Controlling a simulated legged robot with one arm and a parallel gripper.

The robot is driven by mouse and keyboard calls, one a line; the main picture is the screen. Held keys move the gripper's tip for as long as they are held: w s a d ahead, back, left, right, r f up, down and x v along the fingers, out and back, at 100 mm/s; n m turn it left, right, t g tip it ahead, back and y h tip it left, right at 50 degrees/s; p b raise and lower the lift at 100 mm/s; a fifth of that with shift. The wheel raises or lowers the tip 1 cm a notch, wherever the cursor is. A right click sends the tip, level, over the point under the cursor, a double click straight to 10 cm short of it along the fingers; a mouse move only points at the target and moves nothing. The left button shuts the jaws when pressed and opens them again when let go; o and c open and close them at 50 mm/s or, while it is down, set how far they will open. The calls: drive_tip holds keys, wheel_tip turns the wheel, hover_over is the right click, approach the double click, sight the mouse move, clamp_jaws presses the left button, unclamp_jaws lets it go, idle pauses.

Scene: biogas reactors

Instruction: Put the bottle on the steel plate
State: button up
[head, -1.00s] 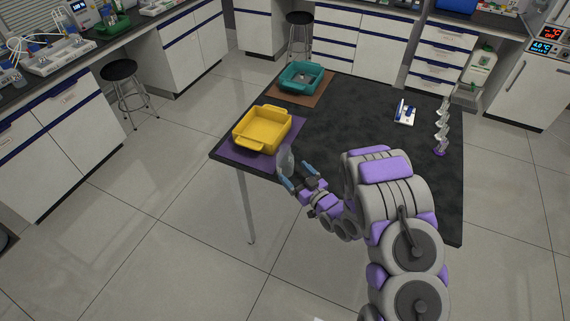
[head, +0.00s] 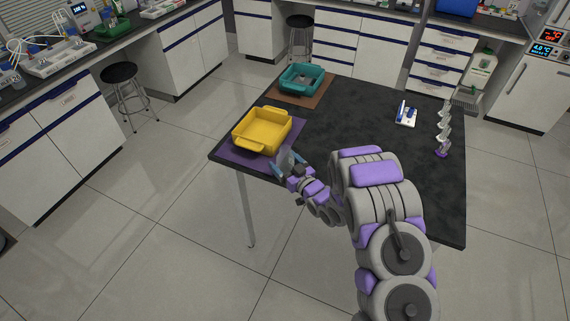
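A small translucent grey bottle (head: 287,156) stands at the near left edge of the dark table, in front of the yellow bin. My gripper (head: 287,163) is at the bottle, with its blue fingers apart, one on each side of it. I cannot tell whether the fingers touch the bottle, and they partly hide it. I cannot make out a steel plate for certain; a small pale item (head: 302,79) lies inside the teal bin, too small to tell.
The yellow bin (head: 262,128) sits on a purple mat (head: 228,153), close to my gripper. The teal bin (head: 301,78) sits on a brown mat (head: 325,92) at the back. A blue-white item (head: 406,114) and a rack (head: 444,130) stand at right. The table's middle (head: 355,115) is clear.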

sight(289, 159)
drive_tip(key=c, duration=1.1)
drive_tip(key=shift+o, duration=0.2)
drive_tip(key=shift+r, duration=0.65)
wheel_tip(289, 159, up, 2)
drive_tip(key=shift+r+p, duration=0.2)
drive_tip(key=shift+p, duration=0.5)
drive_tip(key=shift+s+d+r+p, duration=0.35)
drive_tip(key=shift+s+d+p, duration=0.9)
drive_tip(key=shift+s, duration=2.6)
drive_tip(key=shift+s+d+r+p, duration=0.3)
drive_tip(key=shift+s+d+p, duration=0.95)
drive_tip(key=shift+s, duration=2.55)
drive_tip(key=w+d+r+m+t+h, duration=0.2)
drive_tip(key=w+d+r+h, duration=0.1)
drive_tip(key=w+r, duration=0.35)
drive_tip(key=w+d+r+m+t+h, duration=0.1)
drive_tip(key=w+d+r+m+h, duration=0.15)
drive_tip(key=w+r, duration=0.4)
drive_tip(key=w+d+r+m+t+h, duration=0.1)
drive_tip(key=w+d+r+m+h, duration=0.2)
drive_tip(key=r, duration=0.6)
drive_tip(key=w+d+r+m+h, duration=0.1)
drive_tip(key=w+d+r+h, duration=0.25)
drive_tip(key=d+r, duration=0.35)
drive_tip(key=s+f, duration=0.3)
drive_tip(key=f, duration=0.4)
drive_tip(key=s+a+f, duration=0.1)
drive_tip(key=s+f, duration=0.3)
drive_tip(key=f, duration=0.3)
